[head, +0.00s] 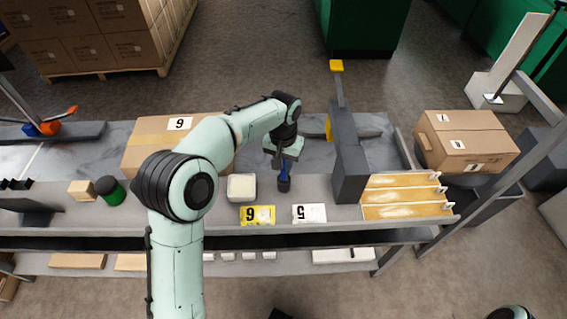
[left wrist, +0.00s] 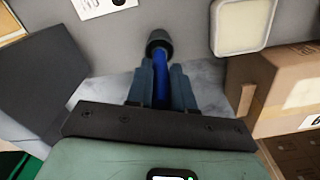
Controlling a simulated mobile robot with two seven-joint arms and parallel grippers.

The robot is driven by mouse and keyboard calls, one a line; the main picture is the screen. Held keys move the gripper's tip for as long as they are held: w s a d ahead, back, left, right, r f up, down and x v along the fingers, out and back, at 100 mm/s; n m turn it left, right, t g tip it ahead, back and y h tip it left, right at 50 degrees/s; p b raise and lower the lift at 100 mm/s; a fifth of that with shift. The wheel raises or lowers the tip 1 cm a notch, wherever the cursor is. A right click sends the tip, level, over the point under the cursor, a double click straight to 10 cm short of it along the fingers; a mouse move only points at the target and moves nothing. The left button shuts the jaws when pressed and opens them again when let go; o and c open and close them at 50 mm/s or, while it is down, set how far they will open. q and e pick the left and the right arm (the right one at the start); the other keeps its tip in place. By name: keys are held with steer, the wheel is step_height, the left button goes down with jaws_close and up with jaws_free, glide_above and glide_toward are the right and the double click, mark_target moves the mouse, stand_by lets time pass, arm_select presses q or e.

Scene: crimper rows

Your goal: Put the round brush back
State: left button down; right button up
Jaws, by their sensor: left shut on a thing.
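The round brush (head: 284,183) has a blue handle and a dark round head. It also shows in the left wrist view (left wrist: 159,43), with the head beyond the fingertips. My left gripper (head: 283,166) is shut on its blue handle; the fingers lie on both sides of it in the left wrist view (left wrist: 161,85). The brush points head-first toward the grey shelf (head: 330,188), behind the yellow card (head: 257,215) and the white card (head: 308,213). I cannot tell whether the head touches the shelf.
A pale square tub (head: 241,188) stands just left of the brush. A dark grey upright block (head: 349,165) stands to its right, beside yellow-orange trays (head: 405,195). A cardboard box (head: 145,145) is at the left behind my arm; another box (head: 467,140) is at the right.

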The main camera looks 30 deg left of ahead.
arm_select(q)
steer(key=shift+f, duration=0.2)
steer(key=c, duration=1)
jaws_free()
steer(key=shift+r, duration=0.15)
step_height(320, 180, up, 12)
steer(key=shift+r+p, duration=0.1)
steer(key=shift+p, duration=1.1)
